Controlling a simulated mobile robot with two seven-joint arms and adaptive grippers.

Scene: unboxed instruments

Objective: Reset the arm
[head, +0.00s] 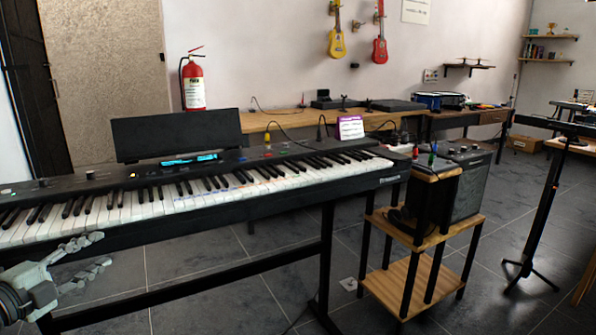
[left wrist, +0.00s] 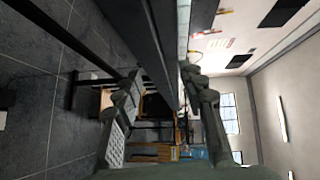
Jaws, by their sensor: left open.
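My left gripper (head: 104,250) is at the lower left of the head view, in front of the keyboard's near edge. Its two fingers are apart with nothing between them. In the left wrist view, the open fingers of the left gripper (left wrist: 162,75) frame a long dark beam, which looks like part of the keyboard or its stand. The black electric keyboard (head: 190,203) with white keys stretches across the left and middle of the head view. My right gripper is not in view.
A tripod stand (head: 540,215) is farther right. A long wooden desk (head: 285,122) runs along the back wall. Tiled floor (head: 365,240) shows between them.

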